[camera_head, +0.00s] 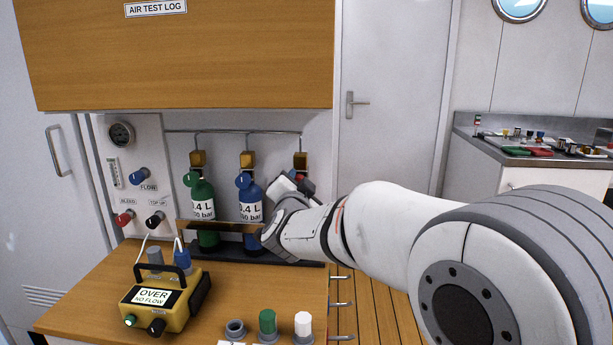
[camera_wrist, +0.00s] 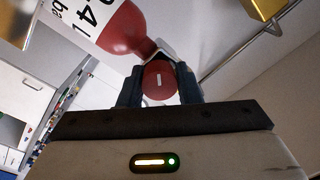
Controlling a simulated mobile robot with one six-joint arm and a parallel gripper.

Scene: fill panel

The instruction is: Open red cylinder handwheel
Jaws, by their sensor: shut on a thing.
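The red cylinder (camera_wrist: 128,30) shows in the wrist view with a white label. Its round red handwheel (camera_wrist: 158,80) sits at its neck, between my gripper's two dark fingers. My gripper (camera_wrist: 160,84) is shut on this handwheel. In the head view my gripper (camera_head: 294,184) reaches in at the right end of the cylinder row. My arm hides nearly all of the red cylinder there. Only a bit of red shows by the fingers.
A green cylinder (camera_head: 203,212) and a blue cylinder (camera_head: 250,204) stand left of my gripper behind a wooden rail. A yellow meter (camera_head: 165,303) reading "OVER NO FLOW" sits on the bench. A wooden cabinet (camera_head: 190,60) hangs above. A pipe (camera_head: 225,131) runs behind the cylinders.

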